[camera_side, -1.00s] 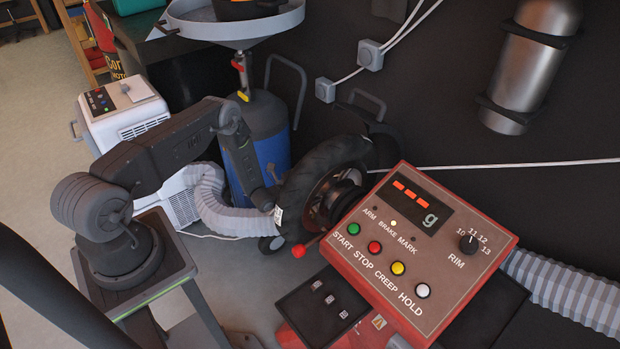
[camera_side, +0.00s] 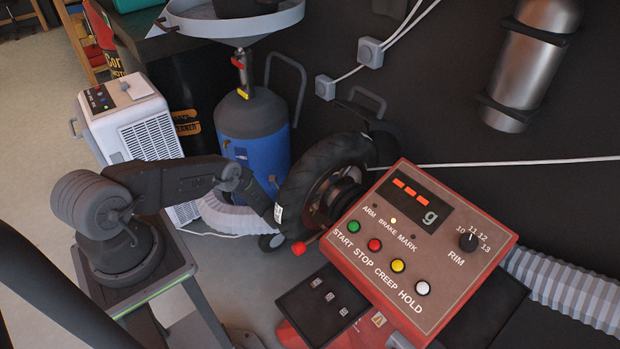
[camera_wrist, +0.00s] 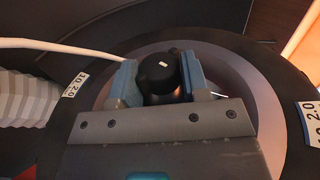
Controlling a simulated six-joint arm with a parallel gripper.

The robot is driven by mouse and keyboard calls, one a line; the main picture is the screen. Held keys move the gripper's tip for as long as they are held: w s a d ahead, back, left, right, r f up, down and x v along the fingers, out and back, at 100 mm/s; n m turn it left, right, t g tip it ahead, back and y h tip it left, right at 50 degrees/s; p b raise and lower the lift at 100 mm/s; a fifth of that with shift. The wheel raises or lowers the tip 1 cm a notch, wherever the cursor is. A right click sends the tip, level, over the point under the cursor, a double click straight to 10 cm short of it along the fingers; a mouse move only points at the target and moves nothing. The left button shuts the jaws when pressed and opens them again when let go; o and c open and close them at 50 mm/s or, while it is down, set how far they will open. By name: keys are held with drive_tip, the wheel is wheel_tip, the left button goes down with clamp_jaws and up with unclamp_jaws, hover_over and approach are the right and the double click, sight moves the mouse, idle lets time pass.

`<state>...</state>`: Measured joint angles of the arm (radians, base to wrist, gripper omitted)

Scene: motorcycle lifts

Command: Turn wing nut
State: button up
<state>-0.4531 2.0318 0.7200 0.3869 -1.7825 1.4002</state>
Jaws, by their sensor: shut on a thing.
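The wing nut (camera_wrist: 161,72) shows in the wrist view as a black rounded knob with a small white mark on its end. It sits at the middle of a wheel. My gripper (camera_wrist: 163,82) has its two blue-grey jaws on either side of the knob and is shut on it. The lower part of the knob is hidden by the gripper's metal plate. In the side view the wheel (camera_side: 291,205) with its black tyre stands upright beside the red control box. The gripper and the nut are hidden behind the tyre there.
The red control box (camera_side: 440,215) with coloured buttons stands close to the right of the wheel. A red ball-ended lever (camera_side: 299,248) juts out below the tyre. A blue tank (camera_side: 254,155), a white machine (camera_side: 130,125) and a pale hose (camera_side: 232,214) stand behind my arm.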

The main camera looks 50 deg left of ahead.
idle(0.5)
drive_tip(key=o, duration=0.9)
drive_tip(key=shift+o, duration=0.2)
